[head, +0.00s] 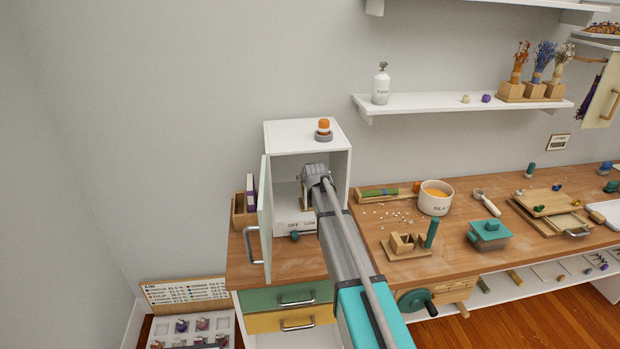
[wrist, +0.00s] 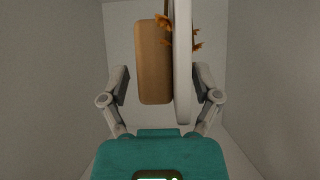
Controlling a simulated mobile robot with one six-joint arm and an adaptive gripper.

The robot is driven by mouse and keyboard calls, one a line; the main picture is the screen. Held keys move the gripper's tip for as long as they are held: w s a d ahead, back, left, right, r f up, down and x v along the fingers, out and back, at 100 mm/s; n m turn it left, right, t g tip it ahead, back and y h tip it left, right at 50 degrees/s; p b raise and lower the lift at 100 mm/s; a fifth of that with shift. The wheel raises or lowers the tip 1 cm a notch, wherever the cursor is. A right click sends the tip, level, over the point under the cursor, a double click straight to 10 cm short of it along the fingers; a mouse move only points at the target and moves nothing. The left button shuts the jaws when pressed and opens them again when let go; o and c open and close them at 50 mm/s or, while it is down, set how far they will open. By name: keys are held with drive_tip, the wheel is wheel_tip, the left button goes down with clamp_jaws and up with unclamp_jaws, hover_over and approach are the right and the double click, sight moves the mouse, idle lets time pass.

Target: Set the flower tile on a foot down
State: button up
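My gripper (wrist: 161,84) is inside a white box-shaped cabinet (head: 335,165) with its door open, and it also shows in the head view (head: 308,198). In the wrist view its two fingers stand apart, one on each side of a tan block (wrist: 153,62) and a thin white tile (wrist: 182,65) seen edge-on. Orange flower pieces (wrist: 167,38) stick out past the tile's edges. A gap shows between the left finger and the block; the right finger is close to the tile, and contact is unclear. In the head view my arm hides the tile.
The cabinet's pale door (head: 264,220) stands open on the left, with a handle. An orange-topped item (head: 324,128) stands on the cabinet's roof. On the wooden bench (head: 375,255) are a white pot (head: 436,198), a wooden block stand (head: 408,244) and a teal-lidded box (head: 489,235).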

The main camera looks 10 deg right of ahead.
drive_tip(key=shift+r, duration=0.15)
idle(0.3)
drive_tip(key=p+v, duration=0.7)
drive_tip(key=v, duration=0.5)
idle(0.5)
drive_tip(key=s+f+g, duration=0.2)
drive_tip(key=s+g, duration=0.1)
drive_tip(key=s, duration=0.8)
drive_tip(key=s+f+g, duration=0.3)
drive_tip(key=s+g, duration=0.1)
drive_tip(key=s, duration=0.7)
drive_tip(key=s+d+f+g, duration=0.1)
drive_tip(key=s+f+g, duration=0.2)
drive_tip(key=s, duration=0.9)
drive_tip(key=shift+g, duration=0.6)
drive_tip(key=shift+s+d+f, duration=0.1)
